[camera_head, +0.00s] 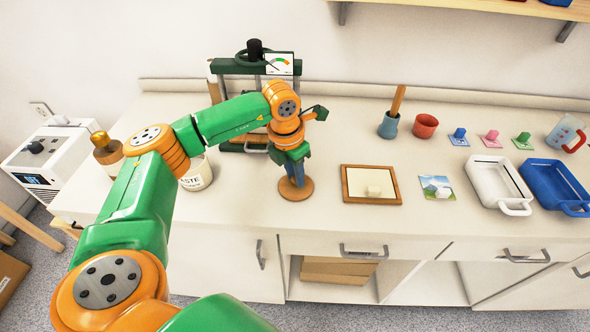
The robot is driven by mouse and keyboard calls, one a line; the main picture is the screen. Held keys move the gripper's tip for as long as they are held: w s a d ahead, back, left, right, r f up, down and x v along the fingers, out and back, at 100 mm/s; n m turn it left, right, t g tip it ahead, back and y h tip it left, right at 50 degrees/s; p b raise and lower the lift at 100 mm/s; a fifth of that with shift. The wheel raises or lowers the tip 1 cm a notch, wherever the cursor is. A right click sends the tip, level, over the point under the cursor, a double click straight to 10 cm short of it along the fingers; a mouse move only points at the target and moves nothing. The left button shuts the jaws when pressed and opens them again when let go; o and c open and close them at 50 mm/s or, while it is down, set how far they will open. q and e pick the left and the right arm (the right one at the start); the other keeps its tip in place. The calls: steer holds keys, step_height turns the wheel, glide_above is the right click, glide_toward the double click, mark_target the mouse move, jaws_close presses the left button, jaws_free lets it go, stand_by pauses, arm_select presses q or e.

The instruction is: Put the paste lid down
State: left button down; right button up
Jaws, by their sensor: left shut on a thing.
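The paste lid (285,190) is a round brown disc at the middle of the counter, near its front edge. My left gripper (297,184) points down and is shut on the lid from above. I cannot tell whether the lid touches the counter or is just above it. The paste jar (197,179) is a white tub with dark lettering, left of the lid. My left arm partly hides the jar. My right gripper is not in view.
A wood-framed panel (371,193) lies right of the lid, with a small picture card (436,191) beyond it. A white tray (487,183) and a blue tray (540,176) are further right. A dark green press-like device (222,66) stands behind my arm.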

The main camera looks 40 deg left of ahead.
mark_target(290, 189)
arm_select(q)
steer(key=shift+d+f, duration=0.1)
steer(key=shift+f, duration=0.1)
steer(key=c, duration=0.7)
jaws_free()
steer(key=shift+r, duration=0.1)
steer(key=shift+r, duration=0.4)
steer(key=r, duration=0.3)
steer(key=s+r, duration=0.1)
steer(key=r, duration=0.3)
steer(key=r+b, duration=0.1)
steer(key=r, duration=0.3)
steer(key=shift+s+a+r, duration=0.2)
steer(key=shift+s+a, duration=0.05)
steer(key=shift+s, duration=0.15)
